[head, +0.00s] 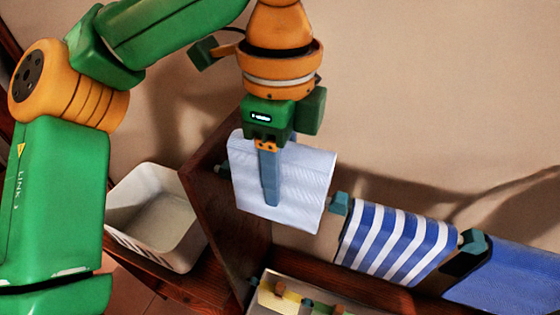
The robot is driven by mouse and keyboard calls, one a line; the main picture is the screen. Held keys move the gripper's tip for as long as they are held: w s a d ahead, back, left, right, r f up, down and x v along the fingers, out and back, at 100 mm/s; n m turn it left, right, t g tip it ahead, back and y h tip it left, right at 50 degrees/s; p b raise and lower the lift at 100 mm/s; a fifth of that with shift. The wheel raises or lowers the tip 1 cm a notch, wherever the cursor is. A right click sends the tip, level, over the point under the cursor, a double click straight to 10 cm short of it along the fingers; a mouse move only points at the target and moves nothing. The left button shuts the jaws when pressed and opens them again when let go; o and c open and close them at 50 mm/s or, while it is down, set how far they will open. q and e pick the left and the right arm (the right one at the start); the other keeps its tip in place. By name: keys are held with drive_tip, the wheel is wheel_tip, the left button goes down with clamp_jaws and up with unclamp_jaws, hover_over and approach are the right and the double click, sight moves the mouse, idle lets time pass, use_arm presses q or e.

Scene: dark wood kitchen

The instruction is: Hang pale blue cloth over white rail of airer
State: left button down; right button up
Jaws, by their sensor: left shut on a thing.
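The pale blue cloth (308,185) is a flat, light square at the middle of the head view, in front of a dark wood panel. My left gripper (270,190) reaches down from above, its fingers across the front of the cloth and shut on it. The white rail of the airer is hard to make out; cloths cover the line where it would run. I cannot tell whether the pale blue cloth rests on the rail. A blue-and-white striped cloth (393,245) hangs to the right, between two grey-blue blocks (340,204). My right gripper is not in view.
A white basket (150,215) stands left of the dark wood panel (228,215). A pale tray (285,285) with small items sits at the bottom. Bare wall is behind.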

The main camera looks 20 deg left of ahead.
use_arm(q)
wheel_tip(320, 180, down, 6)
drive_tip(key=b, duration=0.3)
idle(0.3)
drive_tip(key=shift+c, duration=1.3)
unclamp_jaws()
